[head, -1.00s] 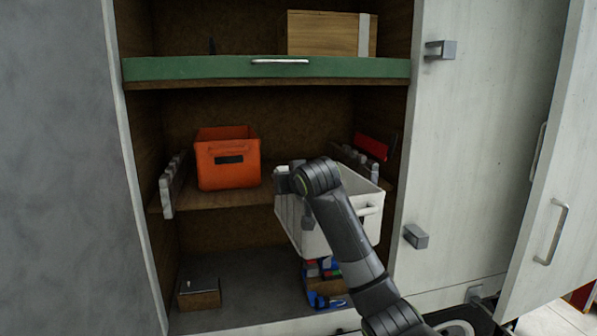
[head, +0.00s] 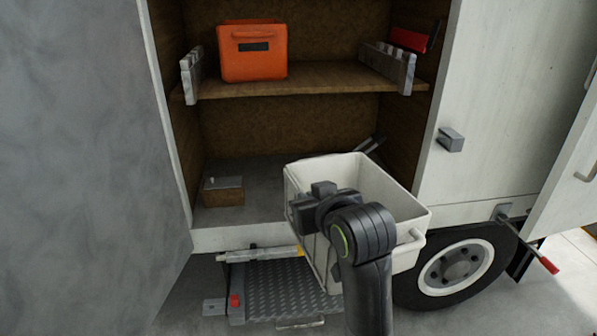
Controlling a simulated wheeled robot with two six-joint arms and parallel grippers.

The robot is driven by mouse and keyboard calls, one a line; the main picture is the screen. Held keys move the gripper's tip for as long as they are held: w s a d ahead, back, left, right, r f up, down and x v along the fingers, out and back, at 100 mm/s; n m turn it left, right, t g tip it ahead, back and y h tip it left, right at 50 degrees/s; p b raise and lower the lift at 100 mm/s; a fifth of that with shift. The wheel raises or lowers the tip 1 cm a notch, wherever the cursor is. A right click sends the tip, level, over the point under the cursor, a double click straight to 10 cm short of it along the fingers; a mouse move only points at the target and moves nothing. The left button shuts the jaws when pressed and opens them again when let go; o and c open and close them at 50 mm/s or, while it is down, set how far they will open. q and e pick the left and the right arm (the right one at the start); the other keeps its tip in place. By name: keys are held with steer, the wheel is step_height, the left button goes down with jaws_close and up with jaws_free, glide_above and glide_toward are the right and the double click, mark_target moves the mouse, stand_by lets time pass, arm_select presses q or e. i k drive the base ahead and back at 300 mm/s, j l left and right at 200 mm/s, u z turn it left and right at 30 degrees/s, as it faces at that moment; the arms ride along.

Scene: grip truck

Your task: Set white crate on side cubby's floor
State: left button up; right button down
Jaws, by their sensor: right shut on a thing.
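The white crate (head: 378,182) is in the middle right of the head view, upright or nearly so, and looks empty inside. My right gripper (head: 308,212) is shut on the crate at its near left side; its fingertips are partly hidden by my wrist. The crate is held in front of the cubby, by the front sill at the right. The side cubby's floor (head: 262,185) is the grey bottom surface below the wooden shelf. The crate hides its right part. My left gripper is not in view.
A small wooden box (head: 223,192) stands on the floor at the left. An orange crate (head: 252,50) sits on the wooden shelf (head: 300,78) above. The floor's middle is clear. A metal step (head: 285,290) and a wheel (head: 455,268) are below.

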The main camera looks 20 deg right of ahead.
mark_target(282, 184)
steer(key=i+l+u, duration=0.3)
steer(key=l+u, duration=0.15)
steer(key=l, duration=0.2)
steer(key=i+l+u, duration=0.15)
steer(key=l+u, duration=0.3)
steer(key=l, duration=0.2)
steer(key=l+u, duration=0.5)
steer(key=l, duration=0.25)
steer(key=l+u, duration=0.45)
steer(key=l, duration=0.6)
steer(key=i+l, duration=0.15)
steer(key=l, duration=0.15)
